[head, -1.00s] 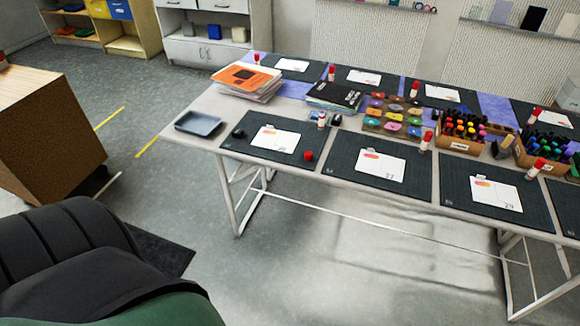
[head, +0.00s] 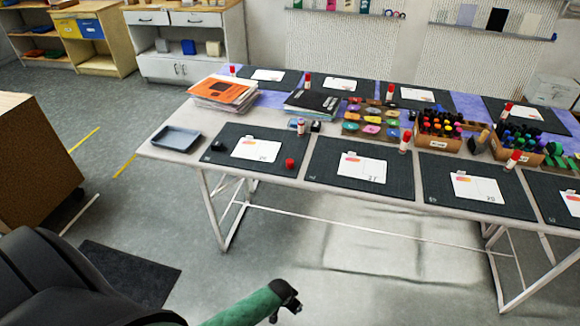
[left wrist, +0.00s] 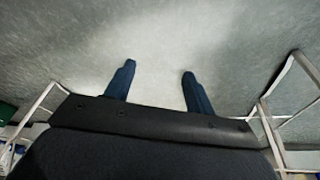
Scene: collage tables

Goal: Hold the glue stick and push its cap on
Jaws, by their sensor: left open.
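A small glue stick (head: 301,127) stands upright at the back right of the leftmost front mat (head: 222,166); no tall red cap shows on it, though its top is too small to see clearly. A loose red cap (head: 289,164) sits on the same mat near its right edge, in front of the stick and apart from it. My left gripper (head: 290,297) is low in front of the table, well short of both. In the left wrist view its two blue fingers (left wrist: 159,70) are spread and empty over grey floor. My right gripper is out of view.
White cards lie on the dark mats, and other red-capped glue sticks (head: 405,142) stand nearby. A grey tray (head: 175,139), orange-topped papers (head: 222,91), black folders (head: 310,103) and a marker box (head: 440,139) occupy the table (head: 151,152). Table legs and bars are below.

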